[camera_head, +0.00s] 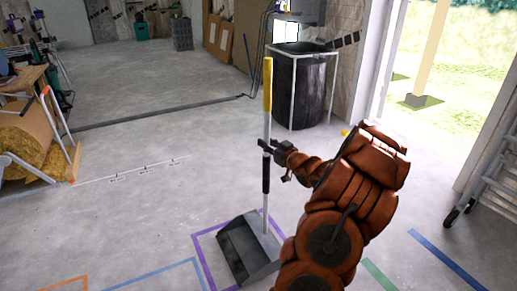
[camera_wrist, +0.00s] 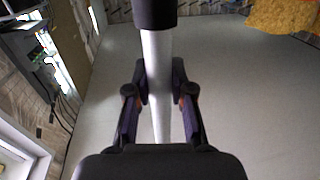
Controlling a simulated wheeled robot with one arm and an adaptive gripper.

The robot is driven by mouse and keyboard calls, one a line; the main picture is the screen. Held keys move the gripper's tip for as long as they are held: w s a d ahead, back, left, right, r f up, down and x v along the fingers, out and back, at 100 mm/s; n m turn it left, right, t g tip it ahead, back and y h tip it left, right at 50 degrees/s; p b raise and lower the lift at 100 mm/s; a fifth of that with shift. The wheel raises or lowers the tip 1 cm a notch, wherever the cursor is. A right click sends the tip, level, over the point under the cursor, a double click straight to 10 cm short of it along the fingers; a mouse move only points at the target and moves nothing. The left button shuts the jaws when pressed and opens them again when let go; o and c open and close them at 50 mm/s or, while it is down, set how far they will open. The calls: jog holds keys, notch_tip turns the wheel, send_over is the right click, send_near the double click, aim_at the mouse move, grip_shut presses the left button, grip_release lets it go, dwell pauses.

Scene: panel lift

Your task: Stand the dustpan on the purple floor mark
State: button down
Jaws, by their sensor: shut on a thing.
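The dustpan (camera_head: 246,249) has a grey-black pan and a long upright handle with a yellow top (camera_head: 267,85). In the head view its pan is over the purple floor mark (camera_head: 199,248), within the part of the outline that shows. I cannot tell whether the pan touches the floor. My arm hides the right part of the mark. My gripper (camera_head: 269,148) is shut on the handle, partway up its length. In the wrist view the grey handle (camera_wrist: 158,80) runs between the two fingers of my gripper (camera_wrist: 160,95).
A black bin (camera_head: 297,92) in a white frame stands behind the dustpan. A wheeled metal frame (camera_head: 490,190) is at the right. Insulation rolls (camera_head: 35,135) are at the left. Blue tape (camera_head: 445,259) and green tape (camera_head: 379,275) mark the floor. Open floor lies at centre left.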

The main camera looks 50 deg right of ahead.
jog(key=w+d+f+b, duration=0.2)
jog(key=w+f+b, duration=0.1)
jog(key=w+f, duration=0.1)
jog(key=shift+w, duration=0.9)
jog(key=shift+f, duration=0.1)
jog(key=c, duration=1)
grip_release()
jog(key=shift+a, duration=0.1)
